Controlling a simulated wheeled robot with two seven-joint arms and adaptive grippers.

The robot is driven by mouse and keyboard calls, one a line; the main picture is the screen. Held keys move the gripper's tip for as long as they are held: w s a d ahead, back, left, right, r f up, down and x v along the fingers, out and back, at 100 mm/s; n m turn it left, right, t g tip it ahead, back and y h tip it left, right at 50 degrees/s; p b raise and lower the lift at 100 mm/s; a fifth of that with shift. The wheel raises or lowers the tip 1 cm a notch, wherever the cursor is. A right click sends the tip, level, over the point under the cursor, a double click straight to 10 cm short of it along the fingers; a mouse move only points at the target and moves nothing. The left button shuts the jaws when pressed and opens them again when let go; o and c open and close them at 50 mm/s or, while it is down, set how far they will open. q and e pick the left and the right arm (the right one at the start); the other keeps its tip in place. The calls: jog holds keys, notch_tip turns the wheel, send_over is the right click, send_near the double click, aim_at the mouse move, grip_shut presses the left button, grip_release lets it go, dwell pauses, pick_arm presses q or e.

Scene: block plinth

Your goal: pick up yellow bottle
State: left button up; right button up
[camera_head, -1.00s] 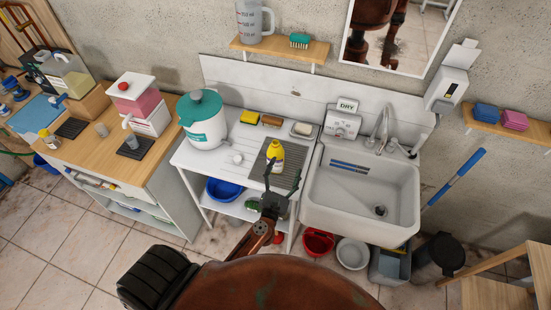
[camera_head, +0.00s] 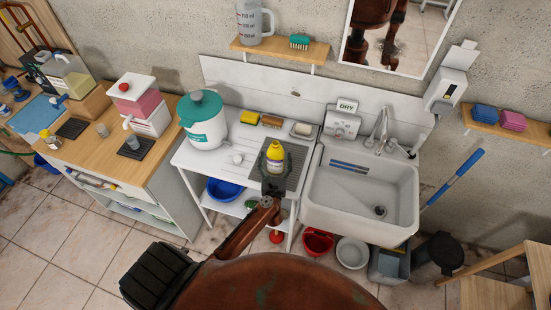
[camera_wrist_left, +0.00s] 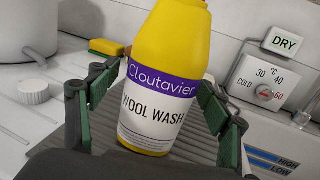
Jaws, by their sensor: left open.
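The yellow bottle (camera_head: 276,157), with a purple and white "Cloutavier Wool Wash" label, stands on the dark ribbed drain mat (camera_head: 296,170) left of the sink. In the left wrist view the bottle (camera_wrist_left: 165,80) fills the middle, its top cut off by the frame edge. My left gripper (camera_head: 275,168) is open, with one green-padded finger on each side of the bottle. In the left wrist view the gripper (camera_wrist_left: 160,115) shows gaps between both fingers and the bottle. My right gripper is not in view.
A white sink (camera_head: 360,190) lies just right of the mat. A white dispenser with a teal lid (camera_head: 203,120) stands to the left. A yellow sponge (camera_head: 249,117), a brush (camera_head: 271,121) and a soap dish (camera_head: 302,129) line the back. A white cap (camera_head: 237,159) lies left of the mat.

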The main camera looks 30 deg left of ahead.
aim_at(271, 153)
pick_arm(q)
jog(key=shift+c, duration=0.4)
jog(key=c, duration=1.3)
jog(key=shift+r, duration=0.15)
jog(key=shift+c, duration=0.2)
jog(key=shift+r, duration=0.55)
jog(key=s+r, duration=0.1)
jog(key=r, duration=0.1)
jog(key=s+r+p, duration=0.1)
jog(key=s+r, duration=0.1)
jog(key=r, duration=0.1)
jog(key=s+d+r+p, duration=0.1)
jog(key=s+r, duration=0.1)
jog(key=r, duration=0.1)
jog(key=shift+s+r, duration=0.15)
jog(key=shift+r, duration=0.05)
jog(key=s+d+r, duration=0.2)
jog(key=s+r, duration=0.1)
jog(key=s, duration=0.5)
jog(key=shift+s+r, duration=0.2)
